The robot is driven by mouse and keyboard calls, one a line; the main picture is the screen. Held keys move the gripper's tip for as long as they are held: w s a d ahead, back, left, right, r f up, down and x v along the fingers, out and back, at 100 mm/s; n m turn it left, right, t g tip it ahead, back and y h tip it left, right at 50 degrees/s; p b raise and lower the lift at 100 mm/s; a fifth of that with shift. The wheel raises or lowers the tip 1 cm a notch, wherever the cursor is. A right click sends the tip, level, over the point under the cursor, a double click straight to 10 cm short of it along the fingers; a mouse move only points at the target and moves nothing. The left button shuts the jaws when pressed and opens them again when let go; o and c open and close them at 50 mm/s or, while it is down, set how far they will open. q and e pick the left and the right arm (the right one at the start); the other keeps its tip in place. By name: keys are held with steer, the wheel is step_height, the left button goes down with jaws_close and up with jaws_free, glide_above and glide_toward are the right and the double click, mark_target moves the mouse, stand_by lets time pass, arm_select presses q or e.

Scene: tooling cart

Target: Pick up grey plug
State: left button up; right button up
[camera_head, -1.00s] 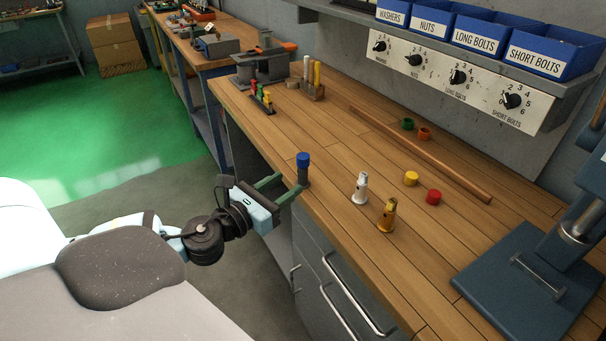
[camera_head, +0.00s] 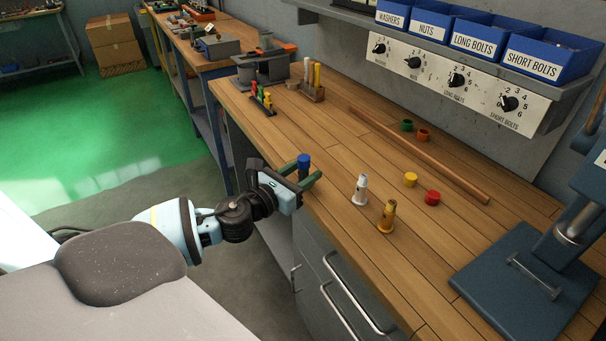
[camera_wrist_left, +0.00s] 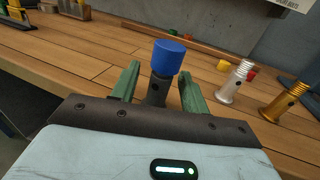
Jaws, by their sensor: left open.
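The grey plug (camera_head: 304,173) stands upright at the left front edge of the wooden bench, with a blue cap (camera_head: 304,159) on top. In the left wrist view its dark grey body (camera_wrist_left: 157,91) shows below the blue cap (camera_wrist_left: 168,57). My left gripper (camera_head: 303,176) is open at the bench edge. In the left wrist view its green fingers (camera_wrist_left: 159,74) stand on either side of the plug's body, below the cap. I cannot tell whether either finger touches it. The plug's base is hidden behind the gripper. My right gripper is out of view.
A white-silver plug (camera_head: 360,190) and a brass plug (camera_head: 387,216) stand to the right. Yellow (camera_head: 410,179) and red (camera_head: 432,198) caps lie behind them. A wooden rod (camera_head: 420,155) lies farther back. A blue press (camera_head: 520,285) fills the right front.

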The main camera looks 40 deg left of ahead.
arm_select(q)
steer(key=shift+w, duration=0.25)
jaws_close()
steer(key=shift+r, duration=0.2)
